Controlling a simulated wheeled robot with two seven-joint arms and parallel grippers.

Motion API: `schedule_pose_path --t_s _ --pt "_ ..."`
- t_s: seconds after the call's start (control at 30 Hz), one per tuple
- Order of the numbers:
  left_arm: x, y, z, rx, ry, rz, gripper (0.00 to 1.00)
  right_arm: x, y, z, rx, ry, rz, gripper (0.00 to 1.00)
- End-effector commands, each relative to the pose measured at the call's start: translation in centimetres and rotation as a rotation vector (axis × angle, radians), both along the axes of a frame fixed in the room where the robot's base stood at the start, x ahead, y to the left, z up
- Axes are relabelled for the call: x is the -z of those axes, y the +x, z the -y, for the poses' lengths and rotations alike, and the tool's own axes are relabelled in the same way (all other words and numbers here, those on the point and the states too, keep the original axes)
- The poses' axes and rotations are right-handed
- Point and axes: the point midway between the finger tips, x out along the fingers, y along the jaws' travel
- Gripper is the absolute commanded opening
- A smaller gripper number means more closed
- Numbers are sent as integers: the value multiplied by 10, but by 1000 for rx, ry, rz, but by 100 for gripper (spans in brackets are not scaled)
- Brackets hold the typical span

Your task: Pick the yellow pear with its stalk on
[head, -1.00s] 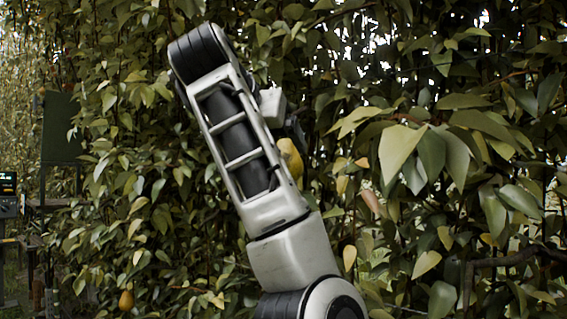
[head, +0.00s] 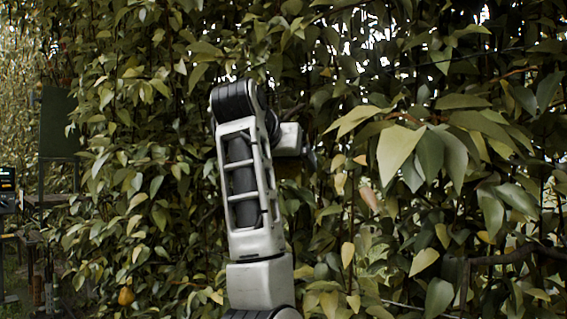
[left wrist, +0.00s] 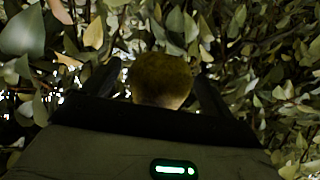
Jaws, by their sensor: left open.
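The yellow pear (left wrist: 162,80) shows in the left wrist view, round and dull yellow-brown in shadow. It lies between the two dark fingers of my left gripper (left wrist: 155,88), which are apart on either side of it. I cannot tell whether they touch it. Its stalk cannot be made out. In the head view my left gripper (head: 308,155) is small and partly hidden at the leaf wall, and the pear is mostly covered by my wrist and gripper. My right gripper is not in view.
Dense leaves and thin branches surround the gripper. Large pale leaves (head: 400,150) hang to its right, and a brown branch (head: 505,258) runs at lower right. Another yellow pear (head: 125,296) hangs low at the left. A dark green board (head: 58,122) stands at far left.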

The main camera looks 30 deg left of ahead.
Motion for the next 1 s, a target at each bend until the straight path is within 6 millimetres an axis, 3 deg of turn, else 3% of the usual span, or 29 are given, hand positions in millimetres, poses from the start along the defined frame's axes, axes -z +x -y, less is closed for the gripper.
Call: schedule_pose_path --t_s 0.03,0.2,0.23,1.0 --pt "0 0 0 0 0 0 83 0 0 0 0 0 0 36" --pt "0 0 0 0 0 0 36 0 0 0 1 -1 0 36" --pt "0 0 0 0 0 0 32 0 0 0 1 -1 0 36" --pt "-2 -10 6 0 -73 -118 32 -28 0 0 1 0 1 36"
